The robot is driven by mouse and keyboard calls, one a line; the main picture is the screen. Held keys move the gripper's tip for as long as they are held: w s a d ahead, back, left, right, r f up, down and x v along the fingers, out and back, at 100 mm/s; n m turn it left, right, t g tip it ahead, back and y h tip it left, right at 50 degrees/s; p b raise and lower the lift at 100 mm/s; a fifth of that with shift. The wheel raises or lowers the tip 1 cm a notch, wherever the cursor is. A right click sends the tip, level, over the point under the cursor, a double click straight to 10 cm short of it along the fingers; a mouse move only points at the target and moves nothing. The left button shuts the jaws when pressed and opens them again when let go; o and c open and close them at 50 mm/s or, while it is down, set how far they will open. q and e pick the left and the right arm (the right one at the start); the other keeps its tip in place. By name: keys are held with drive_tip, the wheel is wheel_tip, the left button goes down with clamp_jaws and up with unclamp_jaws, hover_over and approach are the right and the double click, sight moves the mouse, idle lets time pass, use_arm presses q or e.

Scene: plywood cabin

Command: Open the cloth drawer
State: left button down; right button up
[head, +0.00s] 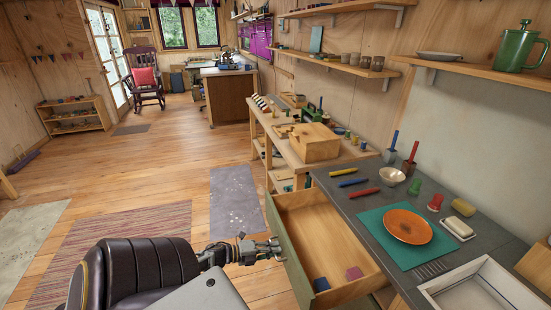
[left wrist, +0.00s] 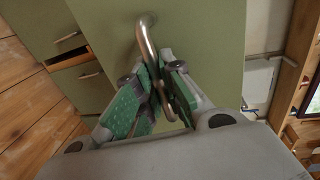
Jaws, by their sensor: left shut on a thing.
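The cloth drawer (head: 326,240) is pulled out of the counter, with its inside in view. A blue folded cloth (head: 321,284) and a purple-red cloth (head: 354,273) lie in it near the front. Its green front panel (head: 283,240) faces left. My left gripper (head: 276,247) is at that panel in the head view. In the left wrist view, my left gripper (left wrist: 160,92) is shut on the metal drawer handle (left wrist: 150,45), its green finger pads on either side of the bar. My right gripper is not in view.
The grey counter (head: 450,215) beside the drawer holds an orange plate (head: 407,226) on a teal mat, a bowl (head: 391,175) and several coloured items. A workbench (head: 285,150) stands beyond. Open wooden floor with rugs (head: 236,200) lies to the left.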

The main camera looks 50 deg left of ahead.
use_arm(q)
drive_tip(key=shift+s+f, duration=0.2)
drive_tip(key=c, duration=1.5)
unclamp_jaws()
drive_tip(key=shift+s+a+r, duration=0.1)
drive_tip(key=shift+s+r, duration=0.05)
drive_tip(key=shift+v, duration=5.95)
